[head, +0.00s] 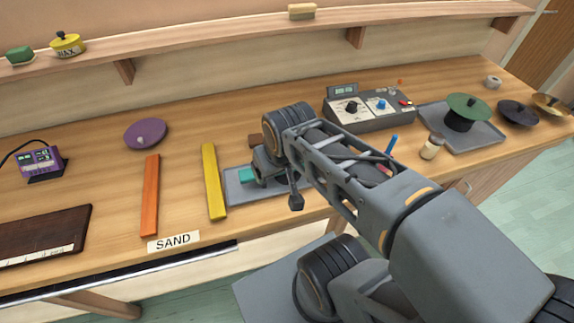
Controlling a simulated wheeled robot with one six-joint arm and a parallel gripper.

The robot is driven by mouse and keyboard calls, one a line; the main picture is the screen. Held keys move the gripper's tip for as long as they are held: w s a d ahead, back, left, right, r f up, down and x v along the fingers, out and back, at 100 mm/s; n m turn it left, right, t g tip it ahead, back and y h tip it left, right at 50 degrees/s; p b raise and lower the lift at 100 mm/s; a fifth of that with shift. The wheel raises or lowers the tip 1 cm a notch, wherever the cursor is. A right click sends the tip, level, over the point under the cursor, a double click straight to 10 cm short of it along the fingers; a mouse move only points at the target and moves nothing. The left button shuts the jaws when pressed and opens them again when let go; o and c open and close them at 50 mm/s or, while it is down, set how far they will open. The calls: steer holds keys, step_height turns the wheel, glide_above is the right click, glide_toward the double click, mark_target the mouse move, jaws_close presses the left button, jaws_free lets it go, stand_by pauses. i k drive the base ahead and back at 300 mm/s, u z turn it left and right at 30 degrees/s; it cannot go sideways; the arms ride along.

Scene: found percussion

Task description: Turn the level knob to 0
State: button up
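A grey control box (368,122) stands toward the back right of the bench. Its sloped face carries a black knob (351,107) on a pale panel and a blue knob (381,104) to the right. Their labels and pointer positions are too small to read, so I cannot tell which is the level knob. A small display (343,90) is at the box's back left. My gripper (266,170) is left of the box, over a grey tray, apart from both knobs. My own arm partly hides it, and its finger opening is unclear.
The grey tray (236,200) holds a teal piece (247,175). Yellow (214,181) and orange (150,195) bars lie left. A shelf (200,45) runs behind.

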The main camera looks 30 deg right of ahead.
mark_target(381, 105)
steer(key=z, duration=0.5)
steer(key=k, duration=0.6)
steer(key=z, duration=0.7)
steer(key=i, duration=0.2)
steer(key=z, duration=2.3)
steer(key=i, duration=1.1)
steer(key=u, duration=2.45)
